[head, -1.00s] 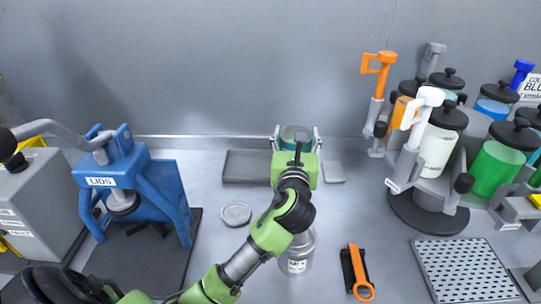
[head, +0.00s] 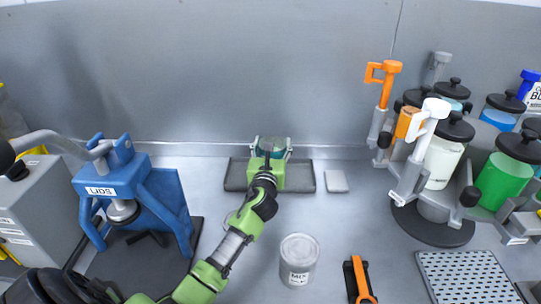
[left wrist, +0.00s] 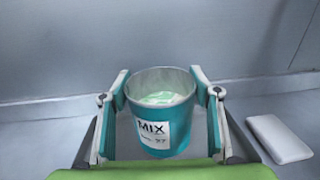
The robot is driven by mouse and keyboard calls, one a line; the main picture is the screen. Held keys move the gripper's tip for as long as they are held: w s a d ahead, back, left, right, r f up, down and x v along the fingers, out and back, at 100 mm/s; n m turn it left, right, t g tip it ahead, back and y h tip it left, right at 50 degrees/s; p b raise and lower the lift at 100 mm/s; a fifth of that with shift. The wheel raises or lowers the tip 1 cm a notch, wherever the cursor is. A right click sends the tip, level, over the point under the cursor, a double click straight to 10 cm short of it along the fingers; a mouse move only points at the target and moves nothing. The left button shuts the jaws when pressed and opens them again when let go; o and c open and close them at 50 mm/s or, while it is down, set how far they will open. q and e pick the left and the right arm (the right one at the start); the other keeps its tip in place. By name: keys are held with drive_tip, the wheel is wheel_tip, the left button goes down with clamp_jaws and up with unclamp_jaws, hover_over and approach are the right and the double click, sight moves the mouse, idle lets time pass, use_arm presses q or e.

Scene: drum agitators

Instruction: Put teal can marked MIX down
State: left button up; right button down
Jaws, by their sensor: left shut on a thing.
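The teal can marked MIX (left wrist: 172,132) is upright between the fingers of my left gripper (left wrist: 160,117). It is open at the top, with pale green contents and a white label. In the head view the teal can (head: 271,143) shows only in part, beyond my left gripper (head: 270,158), which hides its lower part. My left gripper is shut on the can. It appears over the flat dark grey tray (head: 235,174) by the back wall. I cannot tell whether the can's base touches anything. My right gripper is not in view.
A small light grey pad (head: 337,181) lies right of the tray. A silver can (head: 299,262) and an orange-handled tool (head: 360,280) are nearer. A blue LIDS press (head: 140,190) stands left. A rack of paint jars (head: 440,160) and a perforated plate (head: 462,276) are right.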

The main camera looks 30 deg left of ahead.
use_arm(q)
drive_tip(key=f, duration=0.1)
drive_tip(key=a+f, duration=0.1)
drive_tip(key=f, duration=0.1)
drive_tip(key=shift+w+f+b, duration=0.2)
drive_tip(key=shift+f+b, duration=0.1)
drive_tip(key=shift+b, duration=0.1)
drive_tip(key=shift+d+f, duration=0.1)
drive_tip(key=shift+f, duration=0.1)
drive_tip(key=shift+f, duration=0.1)
drive_tip(key=shift+f, duration=0.15)
drive_tip(key=o, duration=1.9)
